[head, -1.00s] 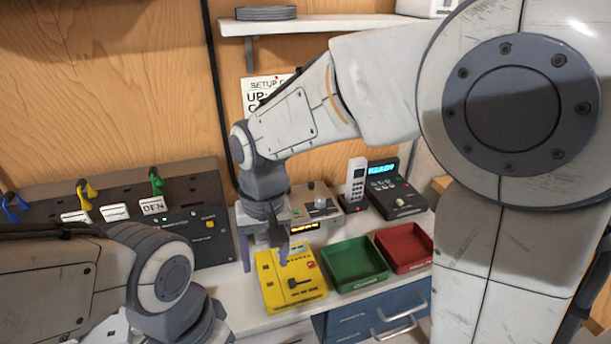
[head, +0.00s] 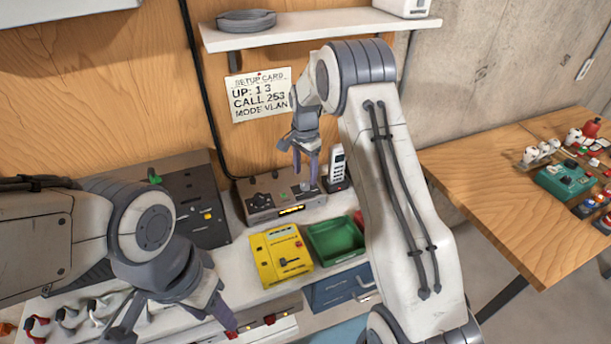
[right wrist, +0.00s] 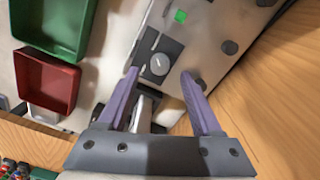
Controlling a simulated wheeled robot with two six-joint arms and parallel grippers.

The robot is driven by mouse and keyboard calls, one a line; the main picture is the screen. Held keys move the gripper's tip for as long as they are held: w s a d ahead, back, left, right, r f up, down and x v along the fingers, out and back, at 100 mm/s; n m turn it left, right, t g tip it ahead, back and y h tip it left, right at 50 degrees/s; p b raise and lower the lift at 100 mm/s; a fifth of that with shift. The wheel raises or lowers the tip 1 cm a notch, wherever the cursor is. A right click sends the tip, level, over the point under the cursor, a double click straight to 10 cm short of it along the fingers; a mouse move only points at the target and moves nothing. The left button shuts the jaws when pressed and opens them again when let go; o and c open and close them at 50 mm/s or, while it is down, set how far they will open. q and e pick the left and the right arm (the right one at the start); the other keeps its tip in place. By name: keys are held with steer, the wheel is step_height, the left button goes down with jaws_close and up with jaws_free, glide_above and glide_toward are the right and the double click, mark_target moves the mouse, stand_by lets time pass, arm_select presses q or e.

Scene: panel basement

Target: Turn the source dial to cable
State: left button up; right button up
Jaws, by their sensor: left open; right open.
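A brown box (head: 262,204) with a lit amber display stands on the bench against the wall. In the right wrist view a round grey dial (right wrist: 160,64) with a light pointer mark sits on a dark plate. I cannot read its labels or confirm it is the source dial. My right gripper (head: 305,178) is open and points down over the right part of the box, hiding some of it. In the right wrist view its fingertips (right wrist: 160,74) appear on either side of the dial; contact is not clear. My left gripper (head: 175,322) is open and empty, low at the left.
A setup card (head: 260,96) on the wall reads "UP: 1 3, CALL 253, MODE VLAN". A cordless phone (head: 337,168) stands right of the box. A yellow device (head: 270,262) and green tray (head: 325,250) lie in front. A red tray (right wrist: 48,82) shows in the right wrist view.

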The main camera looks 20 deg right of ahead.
mark_target(305, 183)
steer(key=shift+f+p, duration=0.4)
steer(key=shift+f, duration=1.4)
jaws_close()
